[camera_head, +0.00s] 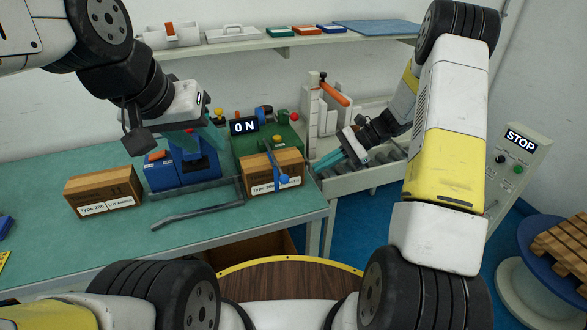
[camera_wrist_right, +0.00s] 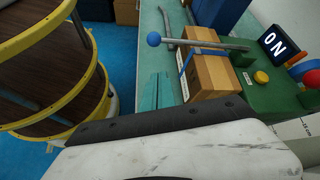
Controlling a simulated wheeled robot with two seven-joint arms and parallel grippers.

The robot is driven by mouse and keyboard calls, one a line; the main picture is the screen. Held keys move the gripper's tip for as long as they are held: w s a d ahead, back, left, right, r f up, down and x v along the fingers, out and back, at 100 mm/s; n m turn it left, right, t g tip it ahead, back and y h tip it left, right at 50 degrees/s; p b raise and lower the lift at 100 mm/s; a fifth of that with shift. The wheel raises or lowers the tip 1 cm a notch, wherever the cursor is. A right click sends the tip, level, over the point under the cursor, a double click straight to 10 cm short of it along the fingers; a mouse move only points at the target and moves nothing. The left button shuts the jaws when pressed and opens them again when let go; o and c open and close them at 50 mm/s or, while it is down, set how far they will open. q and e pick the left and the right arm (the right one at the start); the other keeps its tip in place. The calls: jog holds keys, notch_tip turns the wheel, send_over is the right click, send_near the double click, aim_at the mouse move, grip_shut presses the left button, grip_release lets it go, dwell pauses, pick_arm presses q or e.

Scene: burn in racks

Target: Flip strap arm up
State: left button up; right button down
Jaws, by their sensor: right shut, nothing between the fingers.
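The strap arm (camera_wrist_right: 205,43) is a thin grey rod with a blue ball (camera_head: 284,180) at its end. It lies out over a brown carton (camera_head: 262,187), its ball beyond the carton's near side. It also shows in the head view, above the carton front. A blue strap runs on the carton in the right wrist view. The green machine (camera_head: 279,137) stands behind the carton. My right gripper (camera_head: 343,161) is shut and empty, right of the carton and apart from the arm; its teal fingers also show in the right wrist view (camera_wrist_right: 155,92). My left gripper (camera_head: 214,138) hangs over a blue device; its opening is unclear.
A second carton (camera_head: 103,191) and a blue device (camera_head: 181,174) stand left on the teal table (camera_head: 207,228). A dark bent bar (camera_head: 197,214) lies in front. An ON sign (camera_head: 244,126) is by the green machine. A roller conveyor (camera_head: 362,172) lies right. A STOP post (camera_head: 519,151) stands further right.

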notch_tip(320, 180, down, 2)
jog(key=shift+w+d+f+m+y, duration=0.1)
jog(key=shift+f+m+y, duration=0.1)
jog(key=shift+m+y, duration=0.15)
jog(key=x, duration=1)
jog(key=shift+s+a+r, duration=0.1)
jog(key=shift+s+r, duration=0.1)
jog(key=shift+r, duration=0.45)
jog(key=shift+s+a+r, duration=0.1)
jog(key=shift+s+r, duration=0.15)
jog(key=shift+r, duration=0.35)
jog(key=shift+s+r, duration=0.2)
jog(key=shift+r, duration=0.45)
